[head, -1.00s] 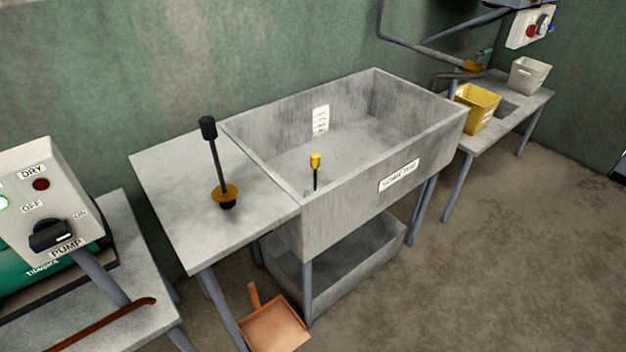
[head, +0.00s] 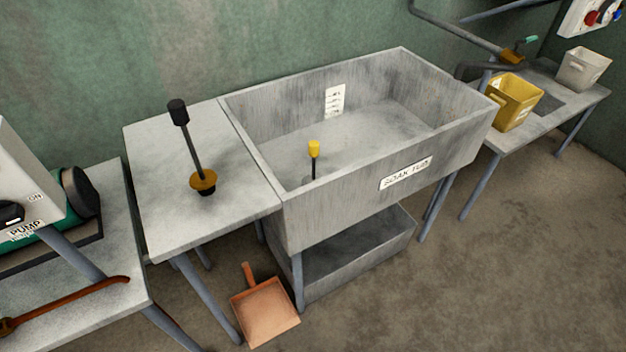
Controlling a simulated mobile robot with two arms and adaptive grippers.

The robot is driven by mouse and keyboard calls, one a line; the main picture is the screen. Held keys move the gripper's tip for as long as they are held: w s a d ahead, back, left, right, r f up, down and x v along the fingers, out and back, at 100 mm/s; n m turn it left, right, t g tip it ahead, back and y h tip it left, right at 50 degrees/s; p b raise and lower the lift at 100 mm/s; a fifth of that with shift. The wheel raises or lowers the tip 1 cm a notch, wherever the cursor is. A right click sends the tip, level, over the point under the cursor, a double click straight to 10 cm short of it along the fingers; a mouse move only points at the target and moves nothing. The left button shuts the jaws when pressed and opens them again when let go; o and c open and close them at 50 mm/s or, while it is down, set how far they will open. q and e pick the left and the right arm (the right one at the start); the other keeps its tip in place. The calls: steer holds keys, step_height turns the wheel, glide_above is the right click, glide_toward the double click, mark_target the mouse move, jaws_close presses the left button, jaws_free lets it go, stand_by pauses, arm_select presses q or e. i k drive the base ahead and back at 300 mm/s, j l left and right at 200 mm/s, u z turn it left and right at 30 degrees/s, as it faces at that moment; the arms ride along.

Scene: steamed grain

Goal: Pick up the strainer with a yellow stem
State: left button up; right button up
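A thin dark stem with a yellow top (head: 314,149) stands upright inside the grey soak tub (head: 380,193), near its front left corner. A second tool, a black-handled stem with an orange-brown collar (head: 203,181) and a dark base, stands tilted on the side table (head: 150,221) left of the tub. Neither of my grippers is in view.
An orange dustpan (head: 265,312) lies on the floor below the tub. A yellow bin (head: 516,100) and a pale bin (head: 582,69) stand on the right table. A pump control box (head: 30,180) is at the left. The floor at lower right is clear.

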mark_target(314, 145)
steer(key=i+l+u, duration=0.3)
steer(key=l+u, duration=0.3)
steer(key=i+l+u, duration=0.2)
steer(key=l+u, duration=0.15)
steer(key=l, duration=0.1)
